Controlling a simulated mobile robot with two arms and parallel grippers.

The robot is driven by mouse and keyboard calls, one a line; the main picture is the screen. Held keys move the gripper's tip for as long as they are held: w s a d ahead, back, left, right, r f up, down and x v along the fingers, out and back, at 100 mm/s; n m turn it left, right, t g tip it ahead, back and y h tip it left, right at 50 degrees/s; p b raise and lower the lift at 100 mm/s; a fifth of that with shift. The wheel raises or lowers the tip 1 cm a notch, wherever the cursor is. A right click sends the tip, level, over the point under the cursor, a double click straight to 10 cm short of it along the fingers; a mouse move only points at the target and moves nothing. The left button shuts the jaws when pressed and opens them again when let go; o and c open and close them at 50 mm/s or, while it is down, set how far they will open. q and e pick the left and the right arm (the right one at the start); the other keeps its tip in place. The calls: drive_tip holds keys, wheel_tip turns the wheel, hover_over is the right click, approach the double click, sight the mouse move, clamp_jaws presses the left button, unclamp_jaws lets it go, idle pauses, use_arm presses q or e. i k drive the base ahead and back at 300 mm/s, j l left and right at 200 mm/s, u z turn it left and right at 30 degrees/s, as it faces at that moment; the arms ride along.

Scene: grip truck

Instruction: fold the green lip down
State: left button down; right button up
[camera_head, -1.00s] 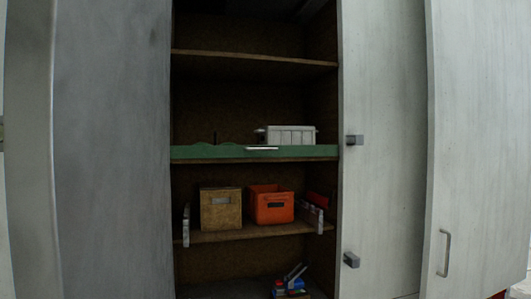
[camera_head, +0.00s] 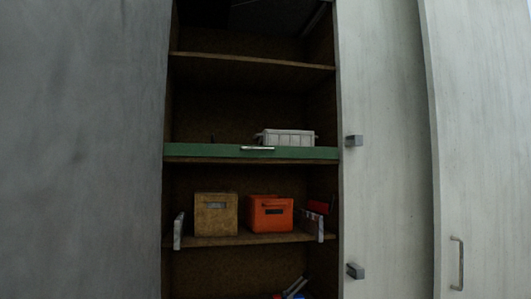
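The green lip (camera_head: 215,151) stands upright along the front edge of a middle shelf inside the open cupboard, spanning its width. A small silvery handle (camera_head: 257,148) sits at the middle of its top edge. A white crate (camera_head: 287,138) stands on the shelf behind the lip, its lower part hidden by it. Neither of my grippers shows in the view.
Below, a tan box (camera_head: 216,214) and an orange bin (camera_head: 270,213) stand on a shelf with white-and-red side pieces (camera_head: 178,231). Grey panels flank the opening; the right one (camera_head: 385,200) has square knobs. Blue and red items (camera_head: 290,291) lie at the bottom.

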sight(170, 148)
drive_tip(key=i+l+u, duration=0.35)
drive_tip(key=i+l, duration=0.15)
drive_tip(key=l, duration=0.25)
drive_tip(key=i+l+u, duration=0.15)
drive_tip(key=l, duration=0.3)
drive_tip(key=i+j, duration=0.05)
drive_tip(key=i, duration=0.05)
